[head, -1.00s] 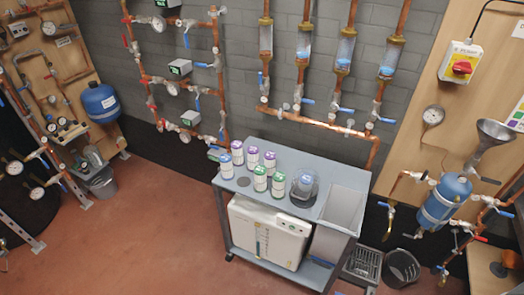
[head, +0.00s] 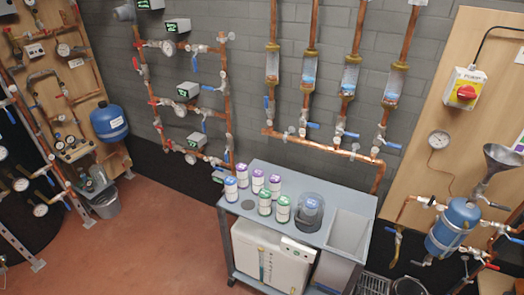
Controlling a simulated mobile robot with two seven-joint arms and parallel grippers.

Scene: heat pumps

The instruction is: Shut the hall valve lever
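Several valve levers show in the head view, and I cannot tell which is the hall one; no label is readable. On the left copper pipe rack, blue levers (head: 196,65) sit on the right side and red levers (head: 145,71) on the left, beside small boxes with green displays (head: 188,90). Under the clear flow tubes (head: 351,75) on the right, blue-lever valves (head: 313,125) hang in a row; the leftmost lever (head: 267,104) points along its pipe, the others stick out sideways. Neither gripper is in view.
A grey cart (head: 250,235) with several cans (head: 265,203) and a sink basin (head: 350,233) stands before the wall. A blue tank (head: 455,228) and funnel (head: 502,157) are at right. Left are a pipe board and a bucket (head: 104,204). Red floor (head: 130,250) is free left of the cart.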

